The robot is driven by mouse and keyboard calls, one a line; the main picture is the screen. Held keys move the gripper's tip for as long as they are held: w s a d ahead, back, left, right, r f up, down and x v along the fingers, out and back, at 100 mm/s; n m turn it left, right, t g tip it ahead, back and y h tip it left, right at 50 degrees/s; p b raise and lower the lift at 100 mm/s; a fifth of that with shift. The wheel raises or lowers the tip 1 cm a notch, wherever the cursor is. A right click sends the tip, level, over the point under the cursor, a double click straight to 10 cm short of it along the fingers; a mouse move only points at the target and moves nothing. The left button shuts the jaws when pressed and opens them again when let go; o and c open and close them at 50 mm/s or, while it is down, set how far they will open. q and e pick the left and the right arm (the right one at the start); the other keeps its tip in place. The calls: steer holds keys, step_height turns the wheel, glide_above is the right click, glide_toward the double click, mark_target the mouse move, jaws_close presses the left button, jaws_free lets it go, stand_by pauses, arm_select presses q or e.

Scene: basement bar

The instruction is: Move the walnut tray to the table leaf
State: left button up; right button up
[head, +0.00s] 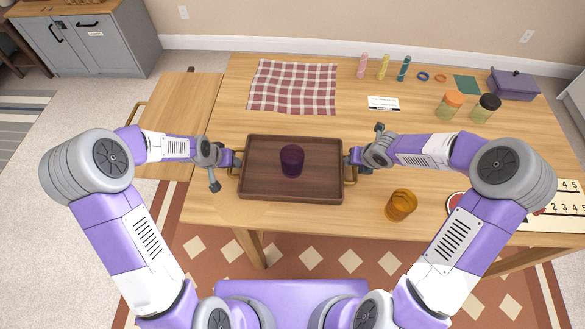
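The dark walnut tray (262,183) lies on or just above the wooden table, in the middle of the head view; I cannot tell if it touches. A purple cup (291,161) stands inside it. My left gripper (236,163) is at the brass handle on the tray's left end. My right gripper (349,161) is at the handle on its right end. The fingers are small and partly hide the handles, so I cannot tell if they are closed. The table leaf (178,112) extends left of the main tabletop and is bare.
A checked cloth (293,87) lies behind the tray. An amber cup (401,204) stands to its right, near the front edge. Jars (449,104), several bottles (383,67) and a purple box (513,84) stand farther back. A grey cabinet (95,42) is beyond the leaf.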

arm_select(q)
steer(key=shift+w+f, duration=0.1)
steer(key=shift+f, duration=0.1)
arm_select(e)
steer(key=shift+w+f, duration=0.1)
steer(key=shift+f, duration=0.1)
arm_select(q)
jaws_close()
arm_select(e)
jaws_close()
